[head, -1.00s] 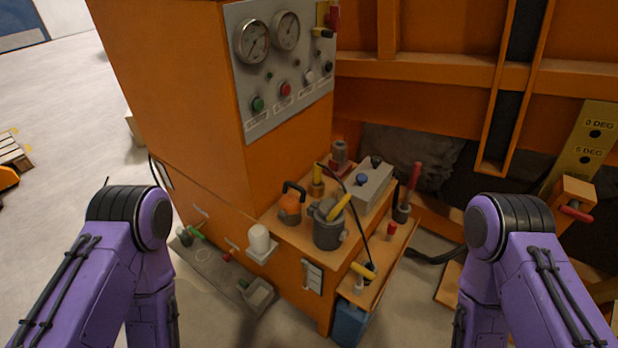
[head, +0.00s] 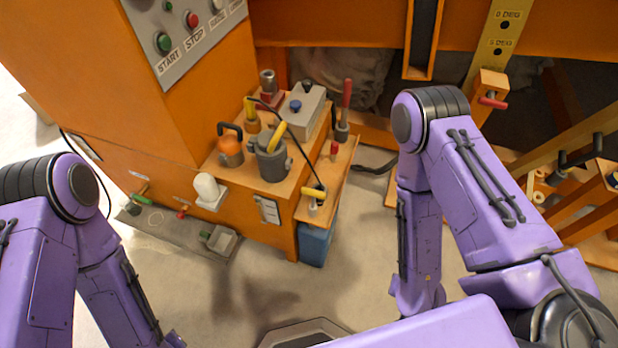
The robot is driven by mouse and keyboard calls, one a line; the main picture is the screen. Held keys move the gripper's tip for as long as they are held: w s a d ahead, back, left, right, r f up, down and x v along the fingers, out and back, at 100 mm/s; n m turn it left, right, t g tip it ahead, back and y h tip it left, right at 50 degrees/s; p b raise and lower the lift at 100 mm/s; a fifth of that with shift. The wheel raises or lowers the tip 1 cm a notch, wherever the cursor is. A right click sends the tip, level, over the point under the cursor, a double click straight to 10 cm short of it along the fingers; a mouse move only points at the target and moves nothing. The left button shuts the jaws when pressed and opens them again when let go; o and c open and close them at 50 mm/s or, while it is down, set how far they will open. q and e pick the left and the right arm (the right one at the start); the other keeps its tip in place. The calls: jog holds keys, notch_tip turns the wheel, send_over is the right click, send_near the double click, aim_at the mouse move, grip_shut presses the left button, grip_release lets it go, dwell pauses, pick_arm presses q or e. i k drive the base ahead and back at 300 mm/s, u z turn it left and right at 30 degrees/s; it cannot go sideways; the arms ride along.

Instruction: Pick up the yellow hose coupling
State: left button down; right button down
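Several yellow parts show on the orange bench, and I cannot tell for sure which is the hose coupling. A yellow piece (head: 313,191) lies on the low right shelf, where a thin black hose (head: 296,140) comes down. An upright yellow fitting (head: 252,116) stands at the back left of the bench top, near the hose's other end. A yellow handle (head: 277,137) leans across a grey pot (head: 271,162). Both of my arms hang at the sides with their lower ends out of the picture or hidden. Neither gripper is in view, and no yellow part is held.
An orange canister (head: 230,150), a grey box (head: 303,107) and a red-handled tool (head: 346,95) crowd the bench. A white cup (head: 206,187) sits on a side bracket. A blue container (head: 314,244) stands below the shelf.

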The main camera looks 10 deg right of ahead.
aim_at(248, 104)
jog(key=u, duration=1.7)
jog(key=i, duration=0.8)
jog(key=z, duration=3.1)
